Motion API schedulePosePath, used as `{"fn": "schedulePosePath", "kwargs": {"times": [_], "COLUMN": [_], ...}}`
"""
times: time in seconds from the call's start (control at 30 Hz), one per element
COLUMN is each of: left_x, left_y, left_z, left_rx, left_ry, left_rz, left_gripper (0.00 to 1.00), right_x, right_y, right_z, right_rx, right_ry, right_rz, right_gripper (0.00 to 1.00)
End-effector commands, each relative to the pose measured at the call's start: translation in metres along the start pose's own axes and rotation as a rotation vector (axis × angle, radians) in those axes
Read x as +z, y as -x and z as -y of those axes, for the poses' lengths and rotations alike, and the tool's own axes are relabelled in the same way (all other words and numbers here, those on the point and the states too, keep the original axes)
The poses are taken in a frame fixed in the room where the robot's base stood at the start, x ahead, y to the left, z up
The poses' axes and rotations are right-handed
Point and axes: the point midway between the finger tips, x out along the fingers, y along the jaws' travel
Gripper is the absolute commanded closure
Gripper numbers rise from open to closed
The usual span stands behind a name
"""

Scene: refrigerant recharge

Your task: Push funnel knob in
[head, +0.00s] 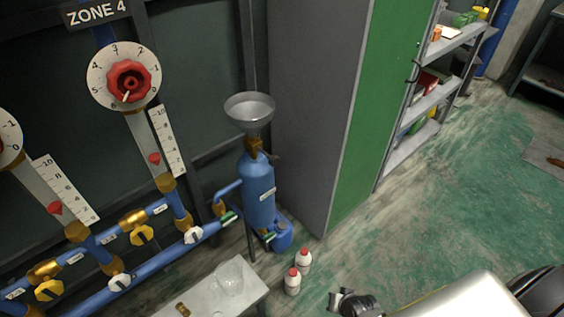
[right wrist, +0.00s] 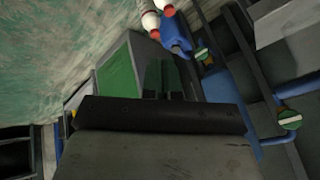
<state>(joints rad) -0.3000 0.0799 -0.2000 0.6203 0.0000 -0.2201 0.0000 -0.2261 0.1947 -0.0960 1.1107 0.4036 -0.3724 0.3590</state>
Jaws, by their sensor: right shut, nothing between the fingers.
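A grey metal funnel (head: 249,108) sits on a brass fitting (head: 254,148) on top of an upright blue cylinder (head: 257,190) in the head view. A small dark knob or handle (head: 273,157) sticks out on the right side of the fitting, under the funnel. My right gripper (right wrist: 162,72) is shut and empty in the right wrist view. It is apart from the funnel and its fitting. The funnel cannot be made out in the right wrist view. My left gripper is not in view.
A grey cabinet with a green door (head: 372,110) stands close to the right of the cylinder. Two white bottles with red caps (head: 293,282) stand on the floor. Blue pipes (head: 165,250) with valves run at left.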

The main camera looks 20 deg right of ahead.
Motion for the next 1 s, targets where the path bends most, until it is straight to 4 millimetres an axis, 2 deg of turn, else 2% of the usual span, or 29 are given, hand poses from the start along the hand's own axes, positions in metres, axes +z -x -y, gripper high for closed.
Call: {"fn": "schedulePosePath", "kwargs": {"times": [0.03,0.1,0.17,0.2,0.3,0.4,0.5,0.63,0.77,1.0], "left_x": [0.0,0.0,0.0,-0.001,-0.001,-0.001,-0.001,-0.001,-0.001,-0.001], "left_y": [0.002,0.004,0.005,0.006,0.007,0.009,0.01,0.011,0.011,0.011], "left_z": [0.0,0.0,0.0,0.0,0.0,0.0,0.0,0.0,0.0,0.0], "left_rx": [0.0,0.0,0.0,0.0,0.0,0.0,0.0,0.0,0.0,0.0], "left_ry": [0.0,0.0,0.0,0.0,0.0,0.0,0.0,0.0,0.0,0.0], "left_rz": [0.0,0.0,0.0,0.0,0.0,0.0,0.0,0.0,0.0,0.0], "left_gripper": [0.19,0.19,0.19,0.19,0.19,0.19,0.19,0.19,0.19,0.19], "right_x": [-0.039,-0.085,-0.121,-0.145,-0.196,-0.234,-0.258,-0.275,-0.28,-0.28], "right_y": [0.011,0.028,0.047,0.061,0.102,0.144,0.181,0.213,0.227,0.228], "right_z": [0.018,0.04,0.061,0.075,0.109,0.139,0.162,0.181,0.189,0.189], "right_rx": [-0.052,-0.131,-0.207,-0.261,-0.404,-0.538,-0.646,-0.738,-0.773,-0.777], "right_ry": [-0.083,-0.201,-0.295,-0.353,-0.481,-0.574,-0.635,-0.677,-0.693,-0.695], "right_rz": [-0.051,-0.102,-0.136,-0.156,-0.182,-0.183,-0.169,-0.148,-0.135,-0.133], "right_gripper": [1.0,1.0,1.0,1.0,1.0,1.0,1.0,1.0,1.0,1.0]}}
